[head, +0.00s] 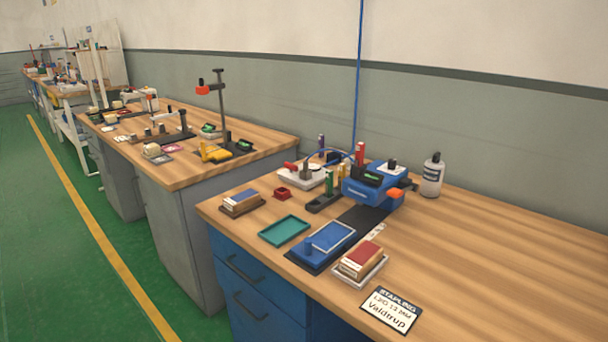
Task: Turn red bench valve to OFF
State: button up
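The likely red bench valve is a short red lever (291,167) at the back left of the near bench. It sits beside a grey fitting on a pale base plate (290,180). The lever points to the left in the picture. Any ON or OFF marking is too small to read. My gripper is not in view.
The near wooden bench (500,245) also holds a blue stapling machine (368,192), a teal tray (284,230), a small red box (282,193), a white bottle (432,176) and a sign (391,311). A blue hose (359,70) hangs from above. Green floor (60,250) is clear at left.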

aim_at(291, 167)
jog(key=i+j+z, duration=0.2)
jog(key=i+j, duration=0.3)
jog(key=i, duration=0.3)
jog(key=i+j+z, duration=0.15)
jog(key=i+j, duration=0.5)
jog(key=i, duration=0.1)
